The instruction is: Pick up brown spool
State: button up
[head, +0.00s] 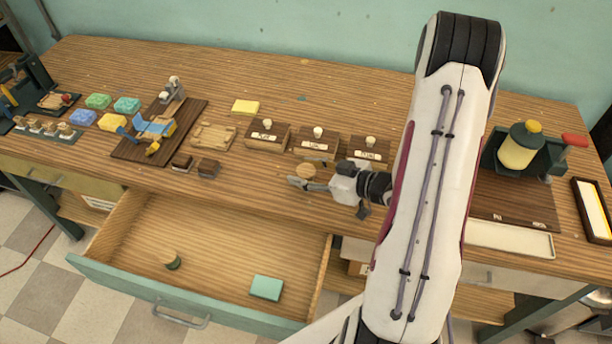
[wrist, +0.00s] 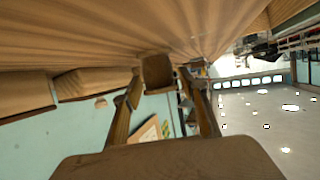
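The brown spool (head: 306,170) appears as a small round tan top on the table, in front of the wooden boxes. My gripper (head: 299,179) is low over the table beside it, pointing left, with one finger on the spool's near side. In the wrist view, which is upside down, a brown block-like shape that looks like the spool (wrist: 158,72) stands between the two fingertips (wrist: 159,82). The fingers are spread, with narrow gaps at its sides. I cannot tell whether either touches it.
Knobbed wooden boxes (head: 267,136) stand just behind the gripper. Two small dark blocks (head: 207,168) and a wooden tray (head: 213,137) lie left. An open drawer (head: 135,230) in front holds a teal block (head: 266,288) and a small round item (head: 172,263).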

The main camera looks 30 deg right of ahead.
aim_at(306, 170)
jog(key=c, duration=0.7)
jog(key=shift+r, duration=0.1)
jog(key=shift+r, duration=4.85)
